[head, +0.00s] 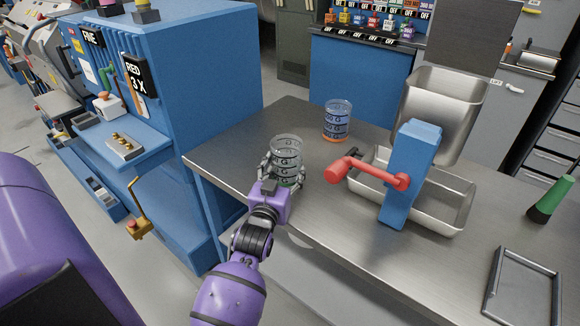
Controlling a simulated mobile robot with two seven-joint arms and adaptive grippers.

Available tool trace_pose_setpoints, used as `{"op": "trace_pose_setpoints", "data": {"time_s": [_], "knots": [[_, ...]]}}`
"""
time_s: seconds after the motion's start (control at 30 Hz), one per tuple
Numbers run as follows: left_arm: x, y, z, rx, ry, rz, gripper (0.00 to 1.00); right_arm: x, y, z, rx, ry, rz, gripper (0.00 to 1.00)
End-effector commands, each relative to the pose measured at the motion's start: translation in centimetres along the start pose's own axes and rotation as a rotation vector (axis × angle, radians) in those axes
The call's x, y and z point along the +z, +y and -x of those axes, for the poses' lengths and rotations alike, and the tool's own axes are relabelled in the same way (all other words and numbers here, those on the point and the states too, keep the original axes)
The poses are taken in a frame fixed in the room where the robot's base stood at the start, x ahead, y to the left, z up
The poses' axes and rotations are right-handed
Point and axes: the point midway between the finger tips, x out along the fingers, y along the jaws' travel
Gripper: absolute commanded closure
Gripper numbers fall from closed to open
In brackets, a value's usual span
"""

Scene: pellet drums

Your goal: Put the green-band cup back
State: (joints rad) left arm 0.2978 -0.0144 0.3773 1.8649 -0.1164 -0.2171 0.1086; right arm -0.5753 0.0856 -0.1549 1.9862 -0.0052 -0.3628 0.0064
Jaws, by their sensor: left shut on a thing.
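A clear measuring cup with dark markings and a green band low down (287,147) is near the left part of the steel table (236,147). My left gripper (282,172) is shut on it, with its fingers around the cup's sides. The cup is upright or nearly so. I cannot tell whether its base touches the table, as the gripper hides part of it. A second clear cup with an orange band (338,112) stands upright on the table, behind and to the right. My right gripper is not in view.
A steel hopper (440,105) with a blue body (410,170) and red crank handle (358,170) stands over a steel tray (455,208). A grey frame tray (522,290) and a green cone-shaped thing (551,200) are at right. A blue machine (200,70) stands left.

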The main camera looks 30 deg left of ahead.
Motion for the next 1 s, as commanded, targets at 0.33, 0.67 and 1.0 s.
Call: {"op": "trace_pose_setpoints", "data": {"time_s": [0.33, 0.67, 1.0], "knots": [[0.4, 0.0, -0.2, 0.000, -0.002, 0.000, 0.74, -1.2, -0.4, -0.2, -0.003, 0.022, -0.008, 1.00], [0.4, 0.0, -0.2, 0.000, -0.002, 0.000, 0.20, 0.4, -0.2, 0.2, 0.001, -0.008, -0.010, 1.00], [-0.1, 0.0, -0.2, 0.000, -0.002, 0.000, 0.20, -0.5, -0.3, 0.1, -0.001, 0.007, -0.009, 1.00]]}}
